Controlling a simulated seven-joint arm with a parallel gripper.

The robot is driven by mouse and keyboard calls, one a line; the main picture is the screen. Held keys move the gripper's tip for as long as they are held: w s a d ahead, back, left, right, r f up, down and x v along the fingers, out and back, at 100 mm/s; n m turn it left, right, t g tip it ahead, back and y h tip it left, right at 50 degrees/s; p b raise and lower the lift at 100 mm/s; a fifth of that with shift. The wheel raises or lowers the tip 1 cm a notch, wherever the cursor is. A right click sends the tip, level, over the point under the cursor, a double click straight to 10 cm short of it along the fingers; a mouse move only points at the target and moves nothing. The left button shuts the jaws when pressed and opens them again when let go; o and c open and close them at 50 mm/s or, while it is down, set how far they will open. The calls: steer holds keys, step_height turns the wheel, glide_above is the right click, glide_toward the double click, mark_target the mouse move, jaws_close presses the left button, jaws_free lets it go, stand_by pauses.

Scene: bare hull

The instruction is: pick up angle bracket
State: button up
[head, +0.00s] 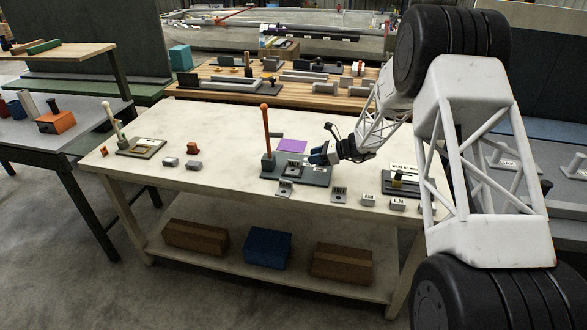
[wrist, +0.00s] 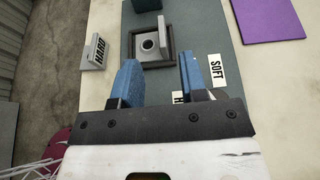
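In the wrist view a light grey piece with a round hole (wrist: 149,43), which looks like the angle bracket, sits inside a dark square frame on a grey-green plate (wrist: 196,25). My gripper (wrist: 158,66) is open, its two blue fingers apart and nothing between them. The piece lies just beyond the fingertips, apart from them. In the head view my gripper (head: 320,155) is over the right part of the same plate (head: 314,175). Small grey pieces stand near the plate's front edge; I cannot tell which matches the wrist view's piece.
A block marked HARD (wrist: 95,52) stands left of the plate in the wrist view; a SOFT label (wrist: 216,70) lies on the plate. In the head view an orange-topped post (head: 266,130) rises beside it, near a purple sheet (head: 291,146). The table's left-middle (head: 225,150) is mostly clear.

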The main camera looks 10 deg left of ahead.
mark_target(296, 161)
steer(key=shift+w+f, duration=0.15)
steer(key=shift+a, duration=0.1)
steer(key=shift+x, duration=1.25)
steer(key=shift+x, duration=2.6)
jaws_close()
